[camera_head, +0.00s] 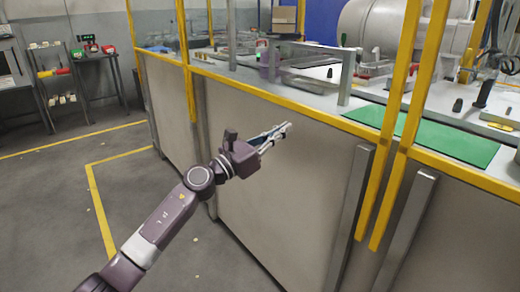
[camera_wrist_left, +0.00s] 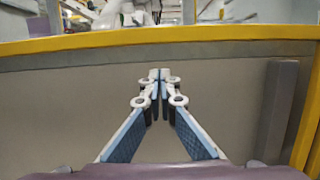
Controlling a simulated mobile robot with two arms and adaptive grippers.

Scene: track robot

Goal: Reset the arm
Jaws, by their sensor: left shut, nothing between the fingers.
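My left arm (camera_head: 165,222) reaches up from the bottom left in the head view. Its left gripper (camera_head: 286,128) is in front of the grey side panel of a workbench, below the yellow edge rail. The left wrist view shows the gripper's two fingers (camera_wrist_left: 159,75) meeting at the tips, with nothing between them. My right gripper is in neither view.
The workbench (camera_head: 270,185) has a yellow rail (camera_head: 275,97) and yellow posts (camera_head: 404,80). A green mat (camera_head: 425,135) lies on its top. Tool stands (camera_head: 95,65) are at the back left. The grey floor (camera_head: 55,195) at left is clear.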

